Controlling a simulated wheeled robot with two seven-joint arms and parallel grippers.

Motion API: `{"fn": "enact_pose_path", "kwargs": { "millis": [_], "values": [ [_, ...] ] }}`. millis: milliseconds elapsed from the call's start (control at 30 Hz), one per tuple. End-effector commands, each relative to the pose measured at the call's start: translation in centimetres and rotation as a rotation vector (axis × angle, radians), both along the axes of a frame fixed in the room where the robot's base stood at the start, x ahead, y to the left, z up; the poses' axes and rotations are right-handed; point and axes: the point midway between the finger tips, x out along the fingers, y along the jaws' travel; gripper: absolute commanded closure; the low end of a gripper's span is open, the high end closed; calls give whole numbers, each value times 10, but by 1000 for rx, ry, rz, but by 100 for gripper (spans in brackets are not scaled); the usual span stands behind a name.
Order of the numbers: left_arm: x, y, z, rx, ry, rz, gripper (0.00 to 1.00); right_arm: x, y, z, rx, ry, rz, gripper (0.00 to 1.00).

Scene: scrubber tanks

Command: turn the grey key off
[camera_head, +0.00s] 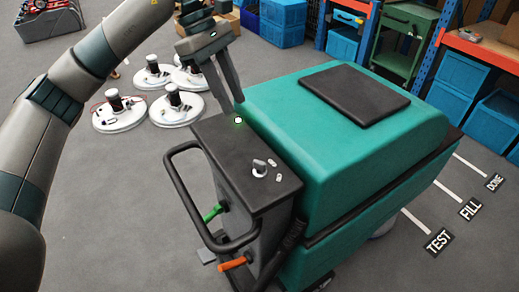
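The grey key (260,167) sits on the black control panel (229,147) of a green scrubber machine (340,130). Two small white marks lie on the panel beside it. Which mark the key points at is too small to tell. A small light (238,120) glows green-white at the panel's far edge. My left gripper (234,107) points down near that far edge, above and to the left of the key and apart from it. Its two fingers are spread with nothing between them. My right gripper is not in view.
A black handle loop (176,184) juts from the panel's left side, with a green lever (213,213) and an orange lever (233,263) below. A black pad (355,94) lies on the machine's top. White round floor units (119,114) and shelves with blue bins stand behind.

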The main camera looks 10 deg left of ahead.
Motion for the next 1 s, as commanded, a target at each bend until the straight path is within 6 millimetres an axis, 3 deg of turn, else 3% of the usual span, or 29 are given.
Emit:
{"fn": "enact_pose_path", "kwargs": {
  "millis": [467,667,1000],
  "values": [
    [-1,-3,-7,0,0,1,71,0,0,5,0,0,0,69],
    [-4,-11,-27,0,2,0,71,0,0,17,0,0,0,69],
    [-11,-34,-81,0,5,0,71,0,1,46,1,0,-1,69]
  ]
}}
